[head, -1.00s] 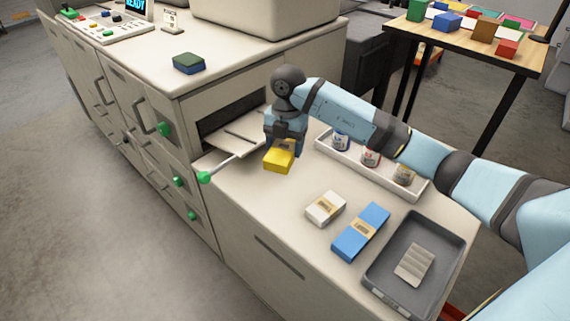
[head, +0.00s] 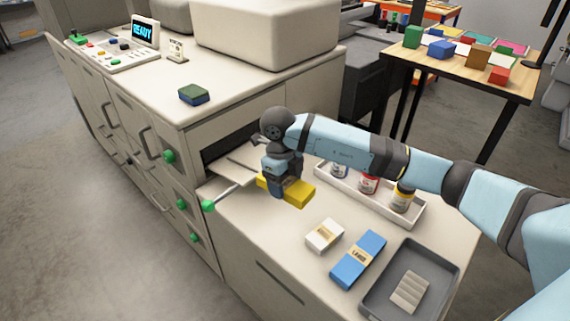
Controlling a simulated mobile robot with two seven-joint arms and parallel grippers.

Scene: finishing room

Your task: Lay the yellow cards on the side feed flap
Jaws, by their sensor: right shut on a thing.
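The yellow cards (head: 299,193) are a thick yellow block held in my right gripper (head: 284,190), which is shut on them. They are above the counter, just right of the side feed flap (head: 222,171). The flap is a pale tray sticking out of a dark slot in the machine's side, with a rod and green knob (head: 208,206) at its near edge. I cannot tell whether the cards touch anything below. My left gripper is not in view.
On the counter are a white pack (head: 324,235), a blue pack (head: 358,259), a grey tray (head: 379,300) with a pale ribbed piece, and a white rack (head: 408,219) of jars. A green-blue block (head: 194,95) lies on the machine top. A wooden table (head: 512,82) stands behind.

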